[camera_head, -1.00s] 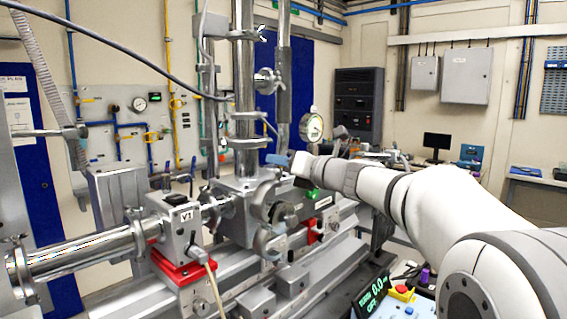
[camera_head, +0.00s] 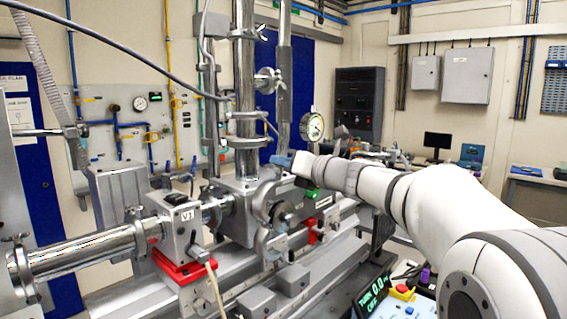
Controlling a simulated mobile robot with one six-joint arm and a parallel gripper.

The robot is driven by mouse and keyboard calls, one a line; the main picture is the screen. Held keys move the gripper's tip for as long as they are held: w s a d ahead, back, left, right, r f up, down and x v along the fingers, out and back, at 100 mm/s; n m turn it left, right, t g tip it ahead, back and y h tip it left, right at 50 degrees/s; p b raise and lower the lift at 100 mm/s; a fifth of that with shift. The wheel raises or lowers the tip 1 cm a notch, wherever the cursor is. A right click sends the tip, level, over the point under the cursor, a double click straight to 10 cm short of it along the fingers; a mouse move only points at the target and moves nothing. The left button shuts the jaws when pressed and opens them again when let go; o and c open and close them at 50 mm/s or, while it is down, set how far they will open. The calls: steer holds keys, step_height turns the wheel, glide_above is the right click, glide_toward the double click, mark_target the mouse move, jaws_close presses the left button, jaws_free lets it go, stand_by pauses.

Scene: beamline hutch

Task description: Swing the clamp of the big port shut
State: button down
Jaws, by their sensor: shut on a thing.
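The big port (camera_head: 284,211) is the round flange on the front of the grey metal chamber block (camera_head: 238,190), left of centre. Its clamp (camera_head: 262,203) is a curved grey metal ring around the port's left side, with another curved part below. My gripper (camera_head: 280,161), with blue fingertips, is at the upper right of the port and reaches in from the right. It is shut on the clamp's upper part; the contact itself is small and partly hidden by the fingers. I cannot tell how wide the clamp stands open.
A vertical steel pipe (camera_head: 245,90) rises from the block, with a round gauge (camera_head: 312,126) to its right. A valve box marked V1 (camera_head: 182,228) and a beam pipe (camera_head: 85,262) stand at left. A control panel (camera_head: 376,290) is below my arm.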

steer(key=shift+d, duration=0.1)
steer(key=w+d+f+m+p, duration=0.3)
steer(key=f+m+p, duration=0.3)
steer(key=p, duration=0.1)
steer(key=w+d+f+m+p, duration=0.3)
steer(key=f+m+p, duration=0.3)
steer(key=f+m, duration=0.1)
steer(key=shift+p, duration=0.4)
steer(key=shift+f, duration=0.1)
steer(key=c, duration=1.6)
jaws_free()
steer(key=b+v, duration=0.2)
steer(key=v, duration=0.5)
steer(key=shift+s+d, duration=0.25)
steer(key=shift+d, duration=0.05)
